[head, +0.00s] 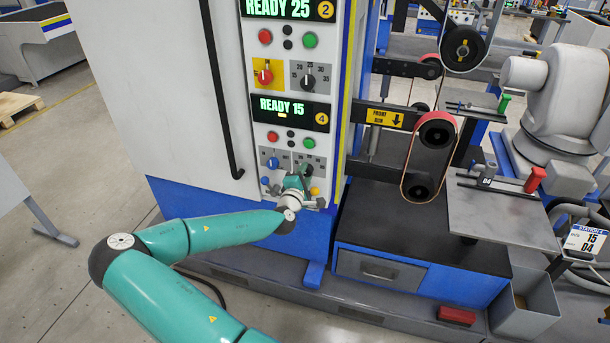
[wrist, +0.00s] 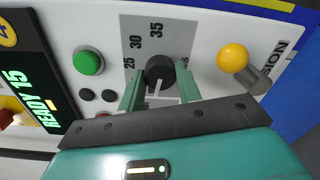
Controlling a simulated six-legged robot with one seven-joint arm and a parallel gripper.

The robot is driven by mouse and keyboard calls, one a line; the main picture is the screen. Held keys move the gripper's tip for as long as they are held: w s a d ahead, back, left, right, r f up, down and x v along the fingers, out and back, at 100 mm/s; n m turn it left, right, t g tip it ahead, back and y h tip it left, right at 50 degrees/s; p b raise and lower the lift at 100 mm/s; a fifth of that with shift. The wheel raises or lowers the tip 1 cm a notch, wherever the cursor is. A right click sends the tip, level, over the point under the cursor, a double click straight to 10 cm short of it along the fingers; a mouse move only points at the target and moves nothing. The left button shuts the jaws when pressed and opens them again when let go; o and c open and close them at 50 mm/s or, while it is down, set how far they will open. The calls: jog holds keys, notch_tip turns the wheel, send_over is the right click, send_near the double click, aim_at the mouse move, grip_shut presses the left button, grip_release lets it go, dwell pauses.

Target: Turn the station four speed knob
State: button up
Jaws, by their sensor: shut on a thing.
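The station four speed knob (wrist: 158,70) is black with a white pointer line and sits on a grey dial plate (wrist: 183,40) marked 25, 30 and 35. In the wrist view its pointer faces down, toward my gripper's body. My gripper (wrist: 160,88) is shut on the knob, with one green finger on each side. In the head view my gripper (head: 300,180) is at the lower right of the station four panel and hides the knob; the top of the dial plate (head: 309,159) shows above it. The station four display (head: 290,112) reads READY 15.
A green button (wrist: 88,62) and a yellow knob (wrist: 232,57) flank the dial in the wrist view. A blue selector (head: 272,162) is left of my gripper in the head view. Station two's dial (head: 309,78) is above. A belt machine (head: 430,160) stands to the right.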

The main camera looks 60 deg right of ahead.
jog(key=shift+s, duration=0.1)
jog(key=o, duration=1)
jog(key=shift+a, duration=0.1)
jog(key=s+a, duration=0.2)
jog(key=a, duration=1.1)
jog(key=shift+a+r, duration=0.2)
jog(key=shift+a, duration=0.05)
jog(key=shift+w, duration=0.1)
